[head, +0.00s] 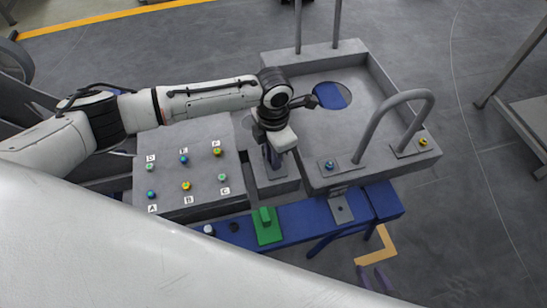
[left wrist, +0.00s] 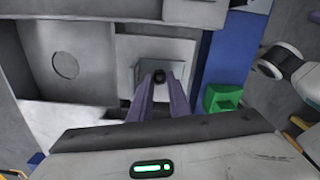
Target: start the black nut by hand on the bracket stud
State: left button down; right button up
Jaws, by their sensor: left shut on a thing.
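The black nut (left wrist: 158,75) shows as a small dark round piece between my left fingertips in the left wrist view. My left gripper (left wrist: 159,84) is shut on it, pointing at a grey bracket (left wrist: 176,52). The stud is hidden behind the nut and fingers, so I cannot tell whether the nut touches it. In the head view my left gripper (head: 274,160) is over the recess between the two grey blocks, and the nut is hidden there. My right gripper (head: 375,277) shows only its purple fingertips, apart and empty, near the bottom edge of the head view.
A grey panel (head: 168,175) with lettered coloured studs lies left. A grey chassis tray (head: 375,75) with a curved handle (head: 390,115) stands right. The blue bench (head: 305,218) in front carries a green block (head: 266,226) and a small dark piece (head: 234,227).

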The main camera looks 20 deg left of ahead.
dwell(0.3)
pick_arm(q)
jog(key=c, duration=1.6)
grip_release()
notch_tip(320, 180, up, 10)
jog(key=shift+r, duration=0.15)
